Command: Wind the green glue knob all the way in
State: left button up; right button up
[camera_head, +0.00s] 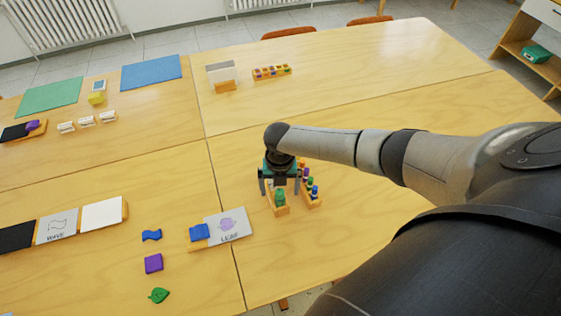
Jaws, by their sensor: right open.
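A green knob (280,196) stands on a small wooden holder (281,211) near the middle of the table. My right gripper (280,190) comes in from the right and points down over this holder. Its two fingers are apart, one on each side of the holder, with the green knob showing between them. I cannot tell whether the fingers touch anything. The gripper body hides the back part of the holder. My left gripper is not in view.
A wooden rack (314,203) with several coloured pegs stands close to the right of the gripper. Another peg rack (272,72) stands farther back. The table's right side is mostly clear.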

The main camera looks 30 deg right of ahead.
dwell(0.5)
jog(key=shift+r+p, duration=2.8)
jog(key=shift+r, duration=0.25)
jog(key=shift+f, duration=0.1)
